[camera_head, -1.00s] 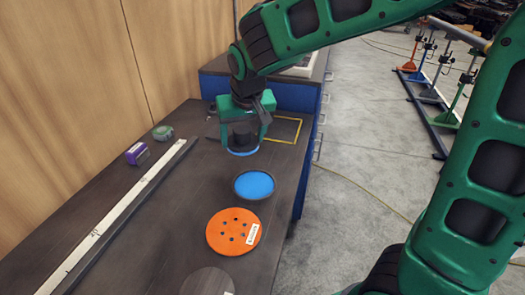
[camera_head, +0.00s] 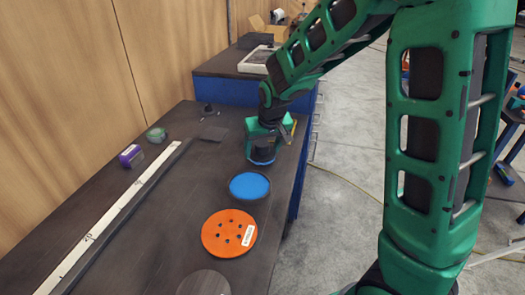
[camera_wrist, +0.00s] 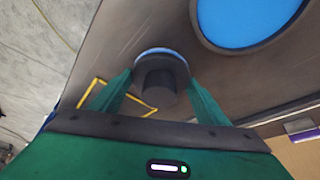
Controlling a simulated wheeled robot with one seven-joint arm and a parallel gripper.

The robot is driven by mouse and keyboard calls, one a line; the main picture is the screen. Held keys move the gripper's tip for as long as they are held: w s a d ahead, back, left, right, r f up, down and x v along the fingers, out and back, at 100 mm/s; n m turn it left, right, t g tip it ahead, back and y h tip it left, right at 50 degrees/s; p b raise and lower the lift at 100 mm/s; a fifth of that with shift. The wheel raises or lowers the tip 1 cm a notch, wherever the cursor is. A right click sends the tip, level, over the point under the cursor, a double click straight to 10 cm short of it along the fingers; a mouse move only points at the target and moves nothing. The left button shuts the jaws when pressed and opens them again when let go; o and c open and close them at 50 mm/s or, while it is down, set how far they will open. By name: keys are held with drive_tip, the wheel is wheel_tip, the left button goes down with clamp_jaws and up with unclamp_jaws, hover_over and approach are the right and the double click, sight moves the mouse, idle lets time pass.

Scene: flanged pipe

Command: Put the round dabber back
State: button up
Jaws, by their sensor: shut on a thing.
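The round dabber (camera_head: 262,155) is a dark cylinder with a blue lower rim. My gripper (camera_head: 265,143) is shut on it and holds it over the dark bench near the right edge. In the wrist view the dabber (camera_wrist: 160,72) sits between the two green fingers. A yellow outlined square on the bench shows in the wrist view (camera_wrist: 92,93), beside the dabber. In the head view my gripper and arm hide most of that outline. I cannot tell the gap between the dabber and the bench.
A dish with a blue pad (camera_head: 249,186) and an orange holed disc (camera_head: 229,234) lie nearer on the bench. A long pale ruler (camera_head: 110,222), a purple tape (camera_head: 131,155) and a green roll (camera_head: 156,134) are on the left. A dark flat piece (camera_head: 213,133) lies behind.

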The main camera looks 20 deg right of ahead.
drive_tip(key=shift+f, duration=0.3)
drive_tip(key=shift+f, duration=0.1)
drive_tip(key=o, duration=0.9)
drive_tip(key=v, duration=1.2)
drive_tip(key=s+d+m+g, duration=0.2)
drive_tip(key=s+d+m, duration=0.1)
drive_tip(key=s+d, duration=1.15)
drive_tip(key=s+d+f+m, duration=0.1)
drive_tip(key=s, duration=0.4)
drive_tip(key=s+d+f+m+g, duration=0.1)
drive_tip(key=s, duration=0.5)
drive_tip(key=s+d+f+m+g, duration=0.1)
drive_tip(key=s, duration=0.5)
drive_tip(key=shift+f, duration=0.2)
